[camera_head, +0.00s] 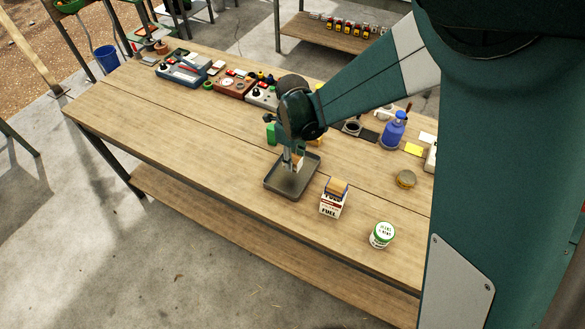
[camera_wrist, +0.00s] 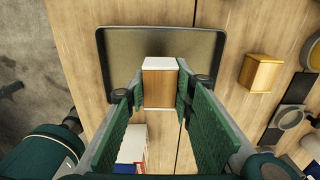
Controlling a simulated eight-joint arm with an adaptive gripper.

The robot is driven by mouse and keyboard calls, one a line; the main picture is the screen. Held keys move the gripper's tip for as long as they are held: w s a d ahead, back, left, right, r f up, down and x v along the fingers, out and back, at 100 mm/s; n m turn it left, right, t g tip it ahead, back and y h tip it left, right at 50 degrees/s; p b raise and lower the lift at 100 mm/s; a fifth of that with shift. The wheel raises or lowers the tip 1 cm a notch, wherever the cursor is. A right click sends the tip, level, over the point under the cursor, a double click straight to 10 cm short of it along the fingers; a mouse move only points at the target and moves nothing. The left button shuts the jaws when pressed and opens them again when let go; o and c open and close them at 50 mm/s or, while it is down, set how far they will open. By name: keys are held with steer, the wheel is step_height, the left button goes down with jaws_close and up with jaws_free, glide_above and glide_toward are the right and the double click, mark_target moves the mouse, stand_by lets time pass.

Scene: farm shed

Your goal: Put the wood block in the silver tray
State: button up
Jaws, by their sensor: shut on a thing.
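My gripper (camera_head: 292,159) is over the silver tray, its fingers pointing down. In the wrist view, my gripper (camera_wrist: 160,92) is shut on a brown wood block (camera_wrist: 160,86) with white ends, one pad on each side. A small part of the held block (camera_head: 298,163) shows beside the fingers in the head view. The silver tray (camera_head: 276,190) lies flat on the bench; it also shows in the wrist view (camera_wrist: 112,58). The held block is within the tray's outline in the head view. I cannot tell whether it touches the tray floor.
A fuel box (camera_head: 331,206) with a brown top stands just right of the tray, and a white-and-green can (camera_head: 382,235) beyond it. A yellowish wooden block (camera_wrist: 260,73) stands beside the tray. The bench's front left is clear.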

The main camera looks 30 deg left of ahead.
mark_target(292, 174)
steer(key=shift+f, duration=0.45)
steer(key=shift+f, duration=1.85)
steer(key=shift+f, duration=0.2)
steer(key=o, duration=0.9)
steer(key=shift+r, duration=0.2)
steer(key=shift+r, duration=6)
